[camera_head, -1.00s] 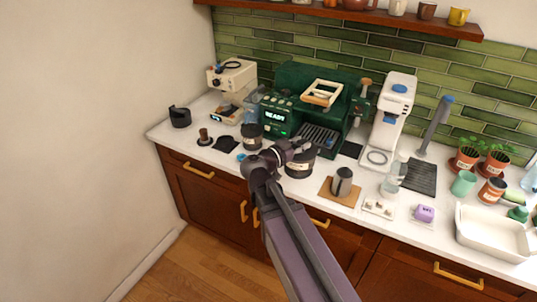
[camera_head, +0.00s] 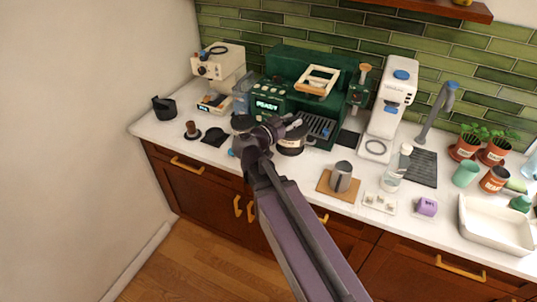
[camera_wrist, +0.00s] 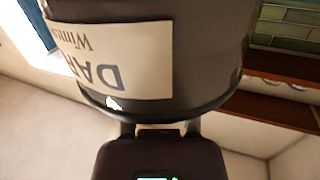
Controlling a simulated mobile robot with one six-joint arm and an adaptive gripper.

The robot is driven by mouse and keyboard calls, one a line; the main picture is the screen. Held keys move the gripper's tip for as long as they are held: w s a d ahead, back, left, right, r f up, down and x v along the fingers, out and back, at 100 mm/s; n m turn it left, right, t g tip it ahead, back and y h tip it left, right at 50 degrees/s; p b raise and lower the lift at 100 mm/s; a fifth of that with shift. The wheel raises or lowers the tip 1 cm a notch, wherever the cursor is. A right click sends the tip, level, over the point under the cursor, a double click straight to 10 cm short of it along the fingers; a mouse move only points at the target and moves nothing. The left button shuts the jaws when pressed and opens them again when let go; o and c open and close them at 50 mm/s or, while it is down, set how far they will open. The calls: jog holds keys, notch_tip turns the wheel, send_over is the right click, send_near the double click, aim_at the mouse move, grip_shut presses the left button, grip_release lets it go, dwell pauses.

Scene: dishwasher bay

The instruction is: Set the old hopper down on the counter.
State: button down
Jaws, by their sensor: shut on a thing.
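My gripper (camera_head: 279,128) is shut on a dark hopper (camera_head: 290,142) with a cream label. In the head view the hopper is in front of the green espresso machine, right of my wrist, over the counter (camera_head: 290,180). I cannot tell whether its base touches the counter. In the wrist view the hopper (camera_wrist: 210,50) fills the upper middle, close to the camera. My forearm hides part of the counter front.
A second dark round container (camera_head: 243,122) stands left of my wrist, partly hidden. The espresso machine (camera_head: 275,92) is close behind. A metal pitcher (camera_head: 341,176) stands on a board to the right. A tamper (camera_head: 192,130) and dark mat (camera_head: 213,136) lie left. Front counter is partly bare.

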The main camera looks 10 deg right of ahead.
jog(key=shift+a, duration=0.2)
jog(key=w+a+f+m+g+h+b, duration=0.1)
jog(key=w+a+f+b, duration=0.1)
jog(key=a+f+b, duration=0.4)
jog(key=w+a+f+m+g+b, duration=0.1)
jog(key=w+a+f+g+b, duration=0.1)
jog(key=a+f+b, duration=0.4)
jog(key=w+a, duration=0.1)
jog(key=a, duration=0.2)
jog(key=shift+w+f+m+h, duration=0.15)
jog(key=shift+w+m+h, duration=0.15)
jog(key=shift+h, duration=0.1)
jog(key=shift+d, duration=0.1)
jog(key=w+d+f+b, duration=0.1)
jog(key=w+d, duration=0.9)
jog(key=shift+d+f+b, duration=0.2)
jog(key=shift+d+b, duration=0.15)
jog(key=shift+d, duration=0.05)
